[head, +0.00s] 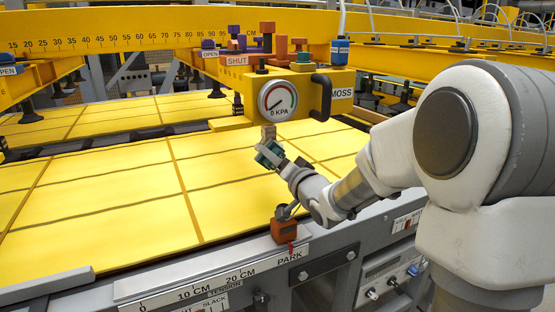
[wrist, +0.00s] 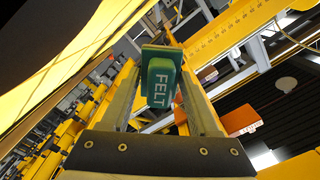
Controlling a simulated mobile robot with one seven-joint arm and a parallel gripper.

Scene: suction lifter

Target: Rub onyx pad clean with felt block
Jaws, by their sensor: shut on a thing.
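The felt block (wrist: 161,82) is green with FELT in white letters. In the wrist view it sits between the two fingers of my gripper (wrist: 162,72), which is shut on it. In the head view my gripper (head: 275,156) holds the green block (head: 265,158) over the yellow sheet, just below the yellow box with the gauge. A small tan piece shows just above the block; I cannot tell what it is. Black suction pads hang under the yellow beams, one at left (head: 29,108) and one near the middle (head: 216,87). No label reading onyx is legible, so I cannot tell which pad it is.
The yellow gauge box (head: 308,97) reads 0 KPA, with a black handle and a MOSS label. Yellow sheets (head: 110,195) spread below. An orange block (head: 284,231) stands on the grey front rail (head: 215,275) near PARK. OPEN and SHUT tags sit along the beam.

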